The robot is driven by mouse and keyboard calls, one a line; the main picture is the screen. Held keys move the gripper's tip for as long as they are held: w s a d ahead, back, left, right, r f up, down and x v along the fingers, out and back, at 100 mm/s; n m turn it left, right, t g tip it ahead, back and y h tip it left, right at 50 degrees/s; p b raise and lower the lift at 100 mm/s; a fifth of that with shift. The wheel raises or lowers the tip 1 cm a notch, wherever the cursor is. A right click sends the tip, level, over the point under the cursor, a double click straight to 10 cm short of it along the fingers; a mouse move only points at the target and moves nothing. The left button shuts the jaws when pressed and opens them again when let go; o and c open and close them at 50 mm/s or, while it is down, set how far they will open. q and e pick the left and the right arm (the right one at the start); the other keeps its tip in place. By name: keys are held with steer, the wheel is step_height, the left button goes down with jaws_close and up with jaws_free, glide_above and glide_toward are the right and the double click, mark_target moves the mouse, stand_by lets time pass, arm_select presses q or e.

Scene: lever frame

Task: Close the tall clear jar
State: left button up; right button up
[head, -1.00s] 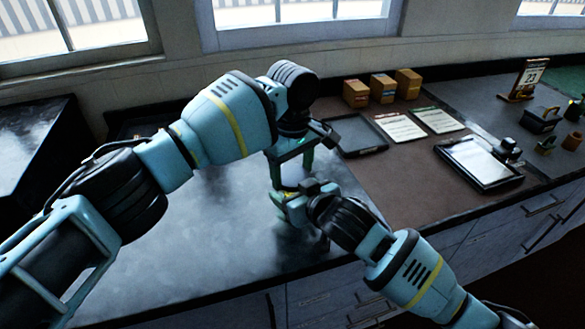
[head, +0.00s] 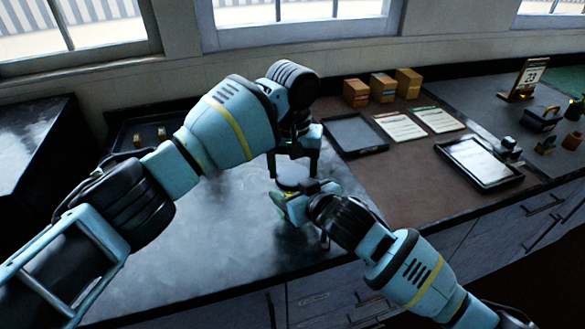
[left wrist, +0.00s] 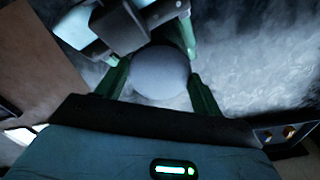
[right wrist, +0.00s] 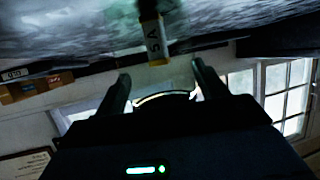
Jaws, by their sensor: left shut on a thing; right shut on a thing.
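In the head view my left gripper (head: 293,176) points down over the bench, its fingers on either side of a pale round lid (head: 291,184). The lid also shows in the left wrist view (left wrist: 158,75) as a grey disc between the fingers, which are shut on it. My right gripper (head: 285,207) is just below and in front, shut on the jar; its fingers also show near the top of the left wrist view. The right wrist view shows a clear curved edge of the jar (right wrist: 165,98) between the fingers. Most of the jar is hidden; I cannot tell whether the lid is seated.
A label marked 5A (right wrist: 155,42) shows in the right wrist view. A dark tray (head: 125,125) with small tan items is at the back left. A black tray (head: 353,134), papers (head: 398,127), several boxes (head: 383,87) and a tablet (head: 478,163) are to the right. The bench front-left is clear.

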arm_select(q)
steer(key=o, duration=1.1)
steer(key=shift+r, duration=0.15)
steer(key=shift+r, duration=2.15)
steer(key=shift+c, duration=0.5)
step_height(320, 180, up, 3)
steer(key=n, duration=0.5)
steer(key=shift+r, duration=0.2)
steer(key=shift+f, duration=0.1)
